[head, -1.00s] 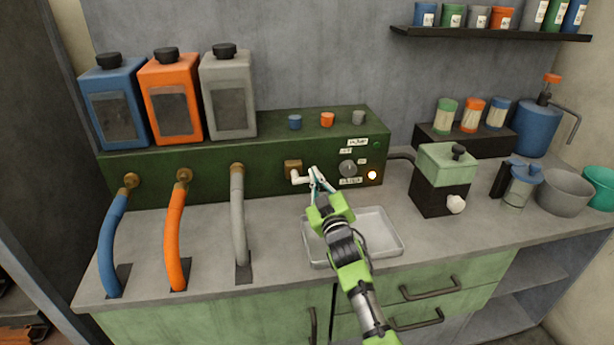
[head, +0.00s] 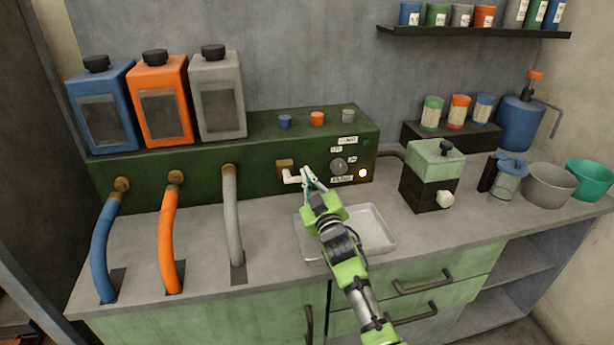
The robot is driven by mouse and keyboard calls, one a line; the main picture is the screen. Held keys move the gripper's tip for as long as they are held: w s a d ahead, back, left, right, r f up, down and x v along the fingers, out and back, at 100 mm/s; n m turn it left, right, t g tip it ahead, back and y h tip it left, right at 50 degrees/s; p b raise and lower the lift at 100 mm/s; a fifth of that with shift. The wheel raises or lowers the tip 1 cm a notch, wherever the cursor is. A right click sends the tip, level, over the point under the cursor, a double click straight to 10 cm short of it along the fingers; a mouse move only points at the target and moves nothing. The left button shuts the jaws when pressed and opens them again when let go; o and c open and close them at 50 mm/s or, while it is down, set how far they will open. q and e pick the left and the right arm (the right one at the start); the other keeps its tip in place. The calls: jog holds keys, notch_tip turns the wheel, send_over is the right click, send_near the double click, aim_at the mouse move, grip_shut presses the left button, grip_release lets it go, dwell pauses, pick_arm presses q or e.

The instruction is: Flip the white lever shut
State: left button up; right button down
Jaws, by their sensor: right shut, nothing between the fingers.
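The white lever (head: 292,179) sticks out from a brass-coloured valve block (head: 284,166) on the front of the dark green machine (head: 220,178). It points right, toward my gripper. My right gripper (head: 308,172) is shut and empty, its fingertips at the lever's right end. I cannot tell whether they touch it. The gripper partly hides that end of the lever. My left gripper is not in view.
A shallow grey tray (head: 381,232) lies on the counter under my right arm. A knob (head: 338,166) and a lit lamp (head: 362,173) are right of the lever. A grey hose (head: 231,215) stands to its left. A green and black box (head: 431,178) stands further right.

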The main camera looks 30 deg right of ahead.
notch_tip(320, 180, up, 5)
jog(key=p, duration=0.4)
jog(key=f+b+v, duration=0.1)
jog(key=b+v, duration=0.1)
jog(key=v, duration=0.7)
jog(key=shift+a+f+b, duration=0.15)
jog(key=shift+a+b, duration=0.15)
